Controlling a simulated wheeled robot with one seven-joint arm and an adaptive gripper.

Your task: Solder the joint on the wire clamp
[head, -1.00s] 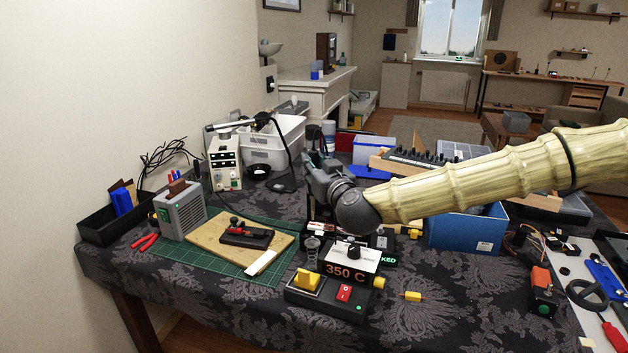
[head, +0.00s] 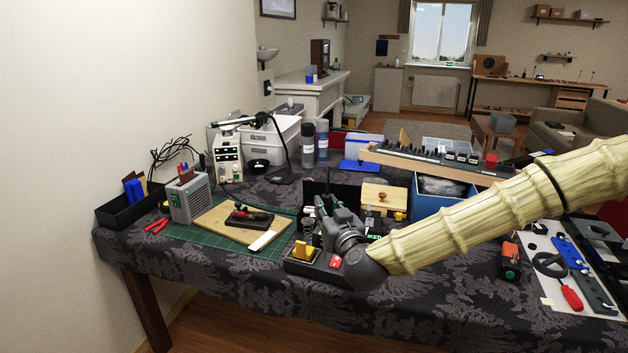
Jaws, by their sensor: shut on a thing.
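The wire clamp (head: 249,217), a black fixture with a red knob, sits on a wooden board (head: 212,224) on the green mat (head: 185,236). My gripper (head: 325,206) is shut, right of the clamp and low over the soldering station (head: 303,268). The thing between its fingers is hidden, so I cannot tell what it is. The station's yellow part (head: 303,250) and red switch (head: 335,261) show at its front. My gripper and wrist cover its display and knob. A coil-like stand (head: 308,227) shows just left of my gripper.
A grey fan box (head: 189,199) and a black tray (head: 125,210) stand left of the board. A white strip (head: 262,241) lies at the board's right edge. A blue bin (head: 427,198) and a small wooden box (head: 384,197) stand behind my arm. Dark cloth is clear in front.

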